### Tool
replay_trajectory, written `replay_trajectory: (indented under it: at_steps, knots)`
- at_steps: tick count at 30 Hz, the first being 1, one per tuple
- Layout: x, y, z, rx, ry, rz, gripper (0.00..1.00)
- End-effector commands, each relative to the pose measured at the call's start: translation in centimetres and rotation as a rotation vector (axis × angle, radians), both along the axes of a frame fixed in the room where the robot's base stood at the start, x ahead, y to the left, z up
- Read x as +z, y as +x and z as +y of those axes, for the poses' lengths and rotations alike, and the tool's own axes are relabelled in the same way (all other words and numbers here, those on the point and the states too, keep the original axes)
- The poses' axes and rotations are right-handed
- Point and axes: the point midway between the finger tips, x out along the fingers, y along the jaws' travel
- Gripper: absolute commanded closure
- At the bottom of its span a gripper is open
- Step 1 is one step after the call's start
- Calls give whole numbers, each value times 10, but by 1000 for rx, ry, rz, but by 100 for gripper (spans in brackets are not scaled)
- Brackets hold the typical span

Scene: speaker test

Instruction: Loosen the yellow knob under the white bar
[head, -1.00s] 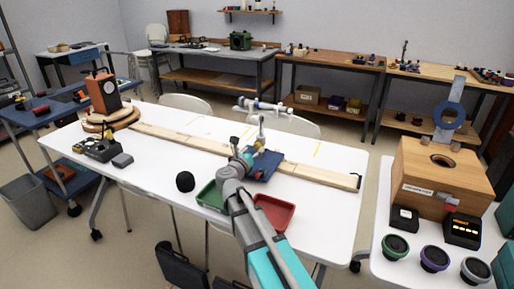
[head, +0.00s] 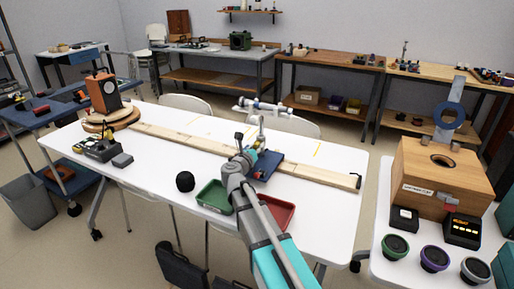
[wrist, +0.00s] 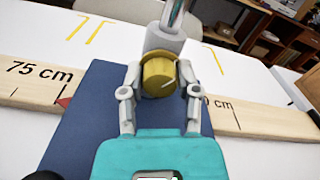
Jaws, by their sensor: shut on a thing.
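The yellow knob (wrist: 158,76) sits at the front of a grey collar (wrist: 163,39) on an upright metal post. My gripper (wrist: 159,84) is shut on the knob, with one finger at its left side and one at its right. The white bar (head: 263,106) lies roughly level on top of the stand in the head view, above the knob. In the head view the knob is too small to tell clearly, and my arm covers part of the stand's foot.
A blue plate (wrist: 75,140) lies under the post, across a long wooden ruler (wrist: 270,122). The ruler's right side of the table is mostly clear.

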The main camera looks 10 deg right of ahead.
Motion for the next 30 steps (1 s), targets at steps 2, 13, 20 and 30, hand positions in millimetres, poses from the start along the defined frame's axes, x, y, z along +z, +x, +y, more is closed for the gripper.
replay_trajectory:
  at_steps: [2,13,20,30]
  knots:
    - [0,0,0,0,0,0,96]
    - [0,0,0,-1,-28,20,100]
    - [0,0,0,-1,-114,83,100]
    - [0,0,0,-1,-304,220,100]
